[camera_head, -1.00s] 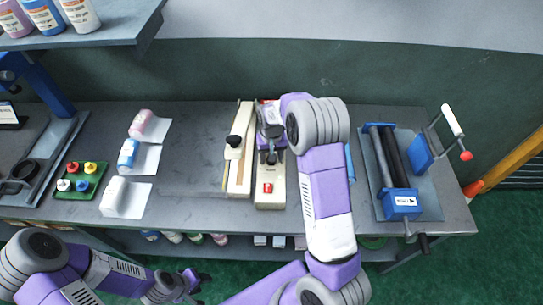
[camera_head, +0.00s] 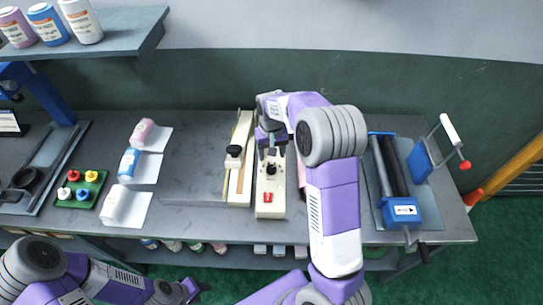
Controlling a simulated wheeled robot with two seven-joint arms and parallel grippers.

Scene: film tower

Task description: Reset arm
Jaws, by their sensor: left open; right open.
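My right gripper (camera_head: 270,145) is open and points down over the cream machine with a red switch (camera_head: 270,210). Its fingers are just behind the machine's black knob (camera_head: 271,170), and I cannot tell whether they touch anything. My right arm covers the bench to the right of that machine. My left gripper (camera_head: 196,291) is low at the bottom edge, in front of the bench, open and apart from everything on it.
Three bottles lie on white sheets (camera_head: 150,167) at the left. A green tray (camera_head: 91,196) holds several coloured caps. A cream board with a black knob (camera_head: 241,155) stands beside the machine. A blue roller press (camera_head: 402,212) is at the right. A shelf (camera_head: 125,35) overhangs the upper left.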

